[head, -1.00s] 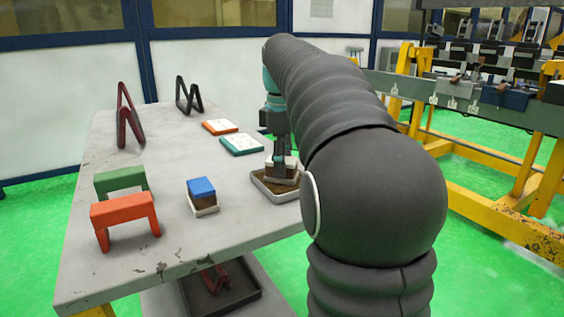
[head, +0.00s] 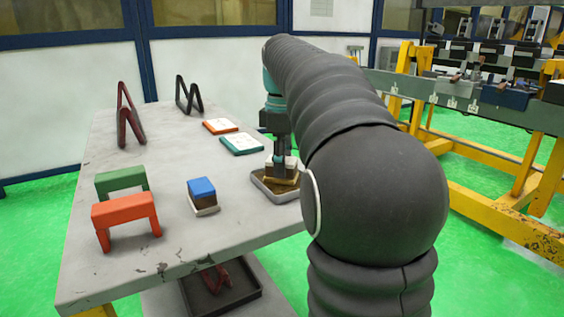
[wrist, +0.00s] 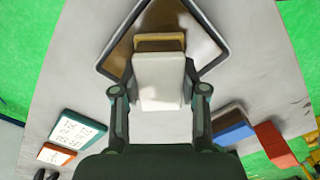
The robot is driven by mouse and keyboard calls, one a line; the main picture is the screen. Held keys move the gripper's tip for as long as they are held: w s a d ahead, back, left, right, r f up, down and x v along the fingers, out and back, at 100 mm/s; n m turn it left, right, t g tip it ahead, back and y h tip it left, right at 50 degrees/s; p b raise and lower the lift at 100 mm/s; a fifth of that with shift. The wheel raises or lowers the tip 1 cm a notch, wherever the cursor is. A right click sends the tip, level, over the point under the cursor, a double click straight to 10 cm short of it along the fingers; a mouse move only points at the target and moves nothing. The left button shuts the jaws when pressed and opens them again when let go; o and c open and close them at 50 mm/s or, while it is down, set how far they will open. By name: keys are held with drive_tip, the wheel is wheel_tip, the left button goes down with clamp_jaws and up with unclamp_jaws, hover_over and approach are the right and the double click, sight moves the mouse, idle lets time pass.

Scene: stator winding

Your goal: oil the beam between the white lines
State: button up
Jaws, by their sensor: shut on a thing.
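My gripper (head: 281,158) is shut on a block applicator with a white upper part and a yellow-tan pad (head: 284,180). The wrist view shows both fingers (wrist: 160,95) at the sides of the white part, with the tan pad (wrist: 160,42) beyond it. The applicator is at a shallow metal tray (head: 271,196) with brown, shiny liquid inside; I cannot tell whether the pad touches the liquid. The grey-green beam (head: 415,93) lies at the right on yellow stands, with small white marks on its face. My arm hides part of the beam.
A blue-topped applicator (head: 201,188) stands on the grey table (head: 170,250). Red (head: 125,212) and green (head: 120,180) bridge-shaped pieces are at the left. Two folded frames and two small labelled plates sit farther back. Green floor separates table and beam.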

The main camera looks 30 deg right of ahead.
drive_tip(key=shift+f, duration=0.15)
drive_tip(key=shift+r+p, duration=0.9)
drive_tip(key=shift+r, duration=2.7)
drive_tip(key=shift+a, duration=0.1)
